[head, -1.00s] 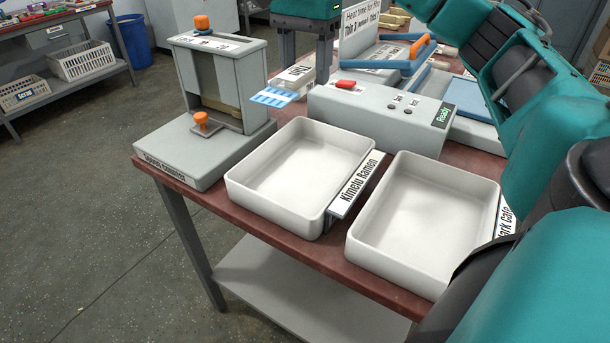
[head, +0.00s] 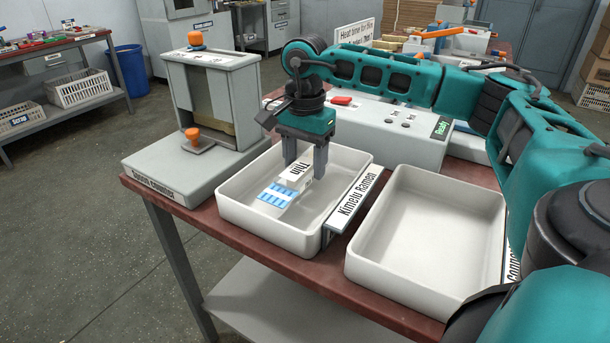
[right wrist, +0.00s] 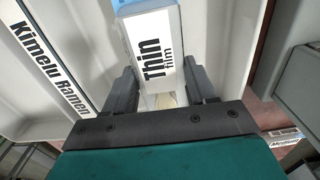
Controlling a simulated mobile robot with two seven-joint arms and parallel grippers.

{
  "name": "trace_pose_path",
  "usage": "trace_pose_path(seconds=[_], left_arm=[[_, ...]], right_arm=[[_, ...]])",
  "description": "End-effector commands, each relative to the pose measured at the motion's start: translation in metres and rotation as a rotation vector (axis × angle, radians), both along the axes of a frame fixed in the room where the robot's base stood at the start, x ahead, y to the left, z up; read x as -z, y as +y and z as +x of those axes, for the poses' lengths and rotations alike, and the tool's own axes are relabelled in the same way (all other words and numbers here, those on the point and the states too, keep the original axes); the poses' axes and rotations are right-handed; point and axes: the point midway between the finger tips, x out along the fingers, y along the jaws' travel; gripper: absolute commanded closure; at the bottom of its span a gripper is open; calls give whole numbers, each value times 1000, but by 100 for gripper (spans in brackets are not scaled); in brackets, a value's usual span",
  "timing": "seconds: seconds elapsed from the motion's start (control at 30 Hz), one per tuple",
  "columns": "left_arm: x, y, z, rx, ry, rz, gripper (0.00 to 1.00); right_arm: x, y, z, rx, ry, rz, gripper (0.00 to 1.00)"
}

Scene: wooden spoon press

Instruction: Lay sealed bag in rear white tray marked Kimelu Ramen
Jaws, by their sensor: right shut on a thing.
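The sealed bag (head: 277,195) has blue and white stripes and a white "Thin film" block (head: 298,173). My right gripper (head: 305,172) points down into the white tray (head: 262,228) beside the "Kimelu Ramen" sign (head: 357,197). It is shut on the bag's block end, with one finger on each side. The bag is low inside the tray's outline; I cannot tell whether it touches the floor. In the right wrist view the block (right wrist: 155,55) sits between the fingers (right wrist: 160,90), and the sign (right wrist: 48,65) is at left. My left gripper is out of view.
A second white tray (head: 425,285) stands empty to the right, past the sign. A grey device with orange knobs (head: 215,90) stands close at left. A grey box with a "Ready" display (head: 415,135) stands behind the trays. The table's front edge is close.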

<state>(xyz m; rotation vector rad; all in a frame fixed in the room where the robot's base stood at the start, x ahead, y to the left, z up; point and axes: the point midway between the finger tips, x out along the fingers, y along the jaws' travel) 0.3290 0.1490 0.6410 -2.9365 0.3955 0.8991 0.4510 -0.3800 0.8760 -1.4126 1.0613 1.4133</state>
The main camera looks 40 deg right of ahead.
Motion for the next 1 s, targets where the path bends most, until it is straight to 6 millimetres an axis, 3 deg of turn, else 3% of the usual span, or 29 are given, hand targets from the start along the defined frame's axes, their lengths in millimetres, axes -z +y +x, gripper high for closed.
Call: trace_pose_path(seconds=[0.1,0.2,0.57,0.6,0.83,1.0], left_arm=[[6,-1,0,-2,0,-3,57],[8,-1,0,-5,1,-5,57],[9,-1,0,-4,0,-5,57],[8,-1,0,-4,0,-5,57],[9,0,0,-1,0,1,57],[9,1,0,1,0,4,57]], right_arm=[[22,0,-1,0,4,-2,89],[32,0,0,0,2,-2,89],[35,0,0,0,2,-2,89],[34,0,0,0,1,-1,40],[34,0,0,0,1,-1,18],[33,0,0,0,1,-1,18]])
